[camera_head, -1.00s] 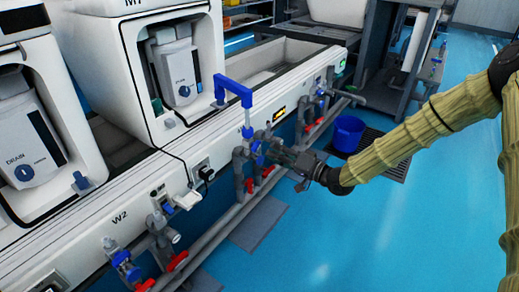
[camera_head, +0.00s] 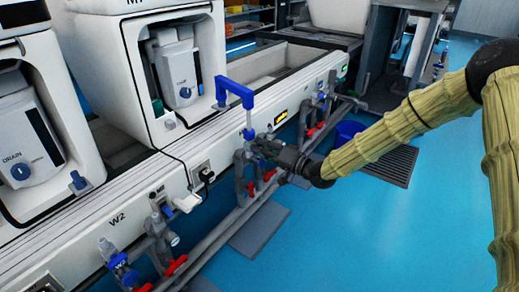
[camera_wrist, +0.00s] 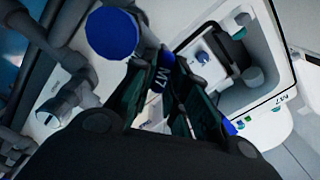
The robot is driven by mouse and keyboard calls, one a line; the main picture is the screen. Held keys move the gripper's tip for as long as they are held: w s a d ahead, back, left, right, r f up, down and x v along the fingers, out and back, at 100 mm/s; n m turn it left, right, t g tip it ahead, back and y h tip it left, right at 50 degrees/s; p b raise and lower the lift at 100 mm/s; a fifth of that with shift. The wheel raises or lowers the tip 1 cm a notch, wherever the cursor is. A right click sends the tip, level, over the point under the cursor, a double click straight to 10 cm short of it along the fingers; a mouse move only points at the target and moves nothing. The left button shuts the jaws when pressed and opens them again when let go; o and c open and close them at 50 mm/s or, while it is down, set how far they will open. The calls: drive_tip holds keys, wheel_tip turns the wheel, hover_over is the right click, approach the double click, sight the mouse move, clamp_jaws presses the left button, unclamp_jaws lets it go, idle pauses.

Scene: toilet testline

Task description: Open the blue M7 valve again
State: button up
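A small blue part (camera_wrist: 167,58), which may be the valve handle, lies at the fingertips. In the head view, a blue valve part (camera_head: 248,134) shows just left of my gripper (camera_head: 262,146), on a grey pipe of the front panel. My gripper's fingers show a gap in the wrist view (camera_wrist: 160,90), with pale panel visible between them. Whether they touch the blue part cannot be told. The gripper hides much of the valve.
A blue round cap (camera_wrist: 112,32) is close to the fingers in the wrist view. Red-handled valves (camera_head: 268,175) and grey pipes line the panel below. A blue bucket (camera_head: 348,130) stands behind my arm.

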drive_tip(key=shift+a, duration=0.25)
clamp_jaws()
drive_tip(key=shift+d, duration=0.1)
drive_tip(key=shift+n+p, duration=0.3)
drive_tip(key=shift+d+n+p, duration=0.1)
drive_tip(key=shift+n+p, duration=0.4)
drive_tip(key=n+p, duration=0.3)
drive_tip(key=n, duration=0.1)
drive_tip(key=shift+d+r, duration=0.1)
drive_tip(key=shift+r, duration=0.05)
drive_tip(key=n+p, duration=0.2)
drive_tip(key=n, duration=0.4)
drive_tip(key=shift+s, duration=0.1)
drive_tip(key=shift+n, duration=0.3)
